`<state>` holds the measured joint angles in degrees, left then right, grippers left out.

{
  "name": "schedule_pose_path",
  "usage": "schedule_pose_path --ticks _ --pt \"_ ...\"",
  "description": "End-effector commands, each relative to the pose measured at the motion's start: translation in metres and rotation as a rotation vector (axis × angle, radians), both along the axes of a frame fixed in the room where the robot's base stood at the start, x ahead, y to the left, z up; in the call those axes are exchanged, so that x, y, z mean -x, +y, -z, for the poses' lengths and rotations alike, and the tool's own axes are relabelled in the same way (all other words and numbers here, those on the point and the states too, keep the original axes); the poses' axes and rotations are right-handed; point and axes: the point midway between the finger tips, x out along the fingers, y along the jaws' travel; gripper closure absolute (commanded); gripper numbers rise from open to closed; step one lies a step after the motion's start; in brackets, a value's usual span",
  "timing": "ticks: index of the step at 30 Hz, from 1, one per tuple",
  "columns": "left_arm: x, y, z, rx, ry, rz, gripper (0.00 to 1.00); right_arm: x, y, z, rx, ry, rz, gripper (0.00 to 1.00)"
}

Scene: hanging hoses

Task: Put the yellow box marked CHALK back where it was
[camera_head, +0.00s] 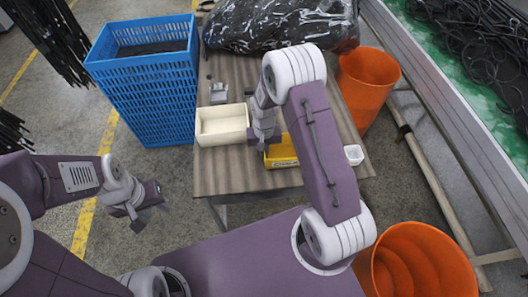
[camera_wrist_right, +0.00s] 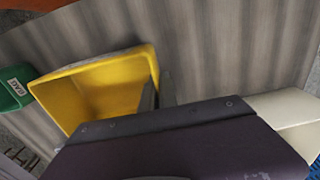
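The yellow box (camera_head: 283,153) is an open-topped bin on the table, with a dark-lettered label on its front, partly hidden by my right arm. In the right wrist view the yellow box (camera_wrist_right: 105,88) shows its empty inside. My right gripper (camera_head: 263,139) is at its left wall in the head view. In the right wrist view, the fingers of my right gripper (camera_wrist_right: 157,92) are close on both sides of that wall, seemingly pinching it. I cannot tell whether the box is lifted. My left gripper (camera_head: 150,207) is open and empty, left of the table.
A cream bin (camera_head: 222,125) stands just left of the yellow box. A green labelled bin (camera_wrist_right: 15,90) shows in the right wrist view. A small white container (camera_head: 354,154) is near the table's (camera_head: 240,180) right edge. A blue crate (camera_head: 150,85) and orange buckets (camera_head: 367,85) flank the table.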

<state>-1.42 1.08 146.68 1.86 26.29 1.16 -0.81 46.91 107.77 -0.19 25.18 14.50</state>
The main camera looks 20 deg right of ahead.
Motion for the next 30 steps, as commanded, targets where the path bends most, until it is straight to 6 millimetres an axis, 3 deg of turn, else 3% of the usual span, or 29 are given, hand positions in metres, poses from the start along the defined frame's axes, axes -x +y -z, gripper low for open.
schedule_pose_path --ticks 8,11,12,20,23,30 --pt "0.000 0.000 0.002 0.000 0.000 0.000 0.64 0.000 0.000 0.003 0.000 -0.001 0.000 1.00" --pt "0.000 0.000 0.002 0.000 0.000 0.000 0.64 0.000 0.000 0.002 0.000 -0.001 0.000 0.77" --pt "0.000 0.000 0.002 0.000 0.000 0.000 0.64 0.000 0.000 0.002 0.000 -0.001 0.000 0.75" --pt "0.000 0.000 0.001 0.000 0.000 0.000 0.64 0.000 0.000 0.001 0.000 -0.001 0.000 0.75" --pt "0.000 0.000 -0.002 0.000 0.000 0.000 0.64 -0.001 0.000 -0.007 0.000 -0.003 0.000 0.75" --pt "0.000 0.000 -0.007 0.000 0.000 0.000 0.64 -0.002 0.000 -0.067 0.000 -0.007 0.000 0.75"
